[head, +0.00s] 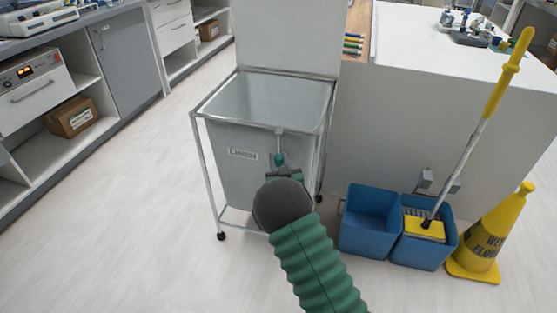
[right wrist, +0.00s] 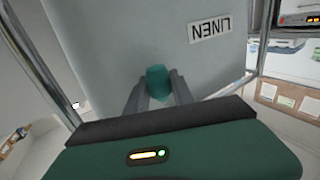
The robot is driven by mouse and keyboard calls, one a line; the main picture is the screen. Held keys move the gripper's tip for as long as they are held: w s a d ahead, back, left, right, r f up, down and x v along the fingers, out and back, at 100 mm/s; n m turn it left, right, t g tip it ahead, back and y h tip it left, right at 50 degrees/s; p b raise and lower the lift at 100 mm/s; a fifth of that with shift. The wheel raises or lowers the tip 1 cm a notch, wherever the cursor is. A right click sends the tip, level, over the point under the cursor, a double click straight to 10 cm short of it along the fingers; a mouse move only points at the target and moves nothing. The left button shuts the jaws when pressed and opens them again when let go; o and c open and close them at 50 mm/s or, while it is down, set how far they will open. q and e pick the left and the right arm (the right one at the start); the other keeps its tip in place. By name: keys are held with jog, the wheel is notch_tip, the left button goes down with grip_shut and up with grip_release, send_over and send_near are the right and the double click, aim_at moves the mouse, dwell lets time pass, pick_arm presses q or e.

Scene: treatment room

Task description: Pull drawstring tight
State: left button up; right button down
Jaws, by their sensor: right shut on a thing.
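A grey linen hamper bag (head: 236,178) hangs in a metal wheeled frame, with its lid (head: 287,35) raised. A pale drawstring (head: 279,143) hangs from the front rim to a teal pull knob (head: 279,158). My right gripper (head: 281,166) is at the front of the bag, shut on the knob. In the right wrist view the teal knob (right wrist: 157,82) sits between the two grey fingers, in front of the bag with its upside-down LINEN label (right wrist: 210,33). The cord is hidden in that view. My left gripper is out of view.
Blue mop buckets (head: 368,217) with a yellow-handled mop (head: 487,115) stand right of the hamper, beside a yellow wet-floor cone (head: 487,235). A white counter (head: 420,120) is behind them. Grey cabinets line the left. The floor (head: 130,220) left of the hamper is clear.

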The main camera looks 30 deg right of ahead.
jog(key=shift+f, duration=0.15)
dwell(0.8)
notch_tip(320, 180, down, 16)
jog(key=b, duration=0.9)
jog(key=shift+s+f, duration=0.1)
jog(key=shift+f, duration=0.05)
jog(key=c, duration=1.4)
grip_release()
jog(key=shift+f, duration=0.1)
jog(key=shift+o, duration=0.2)
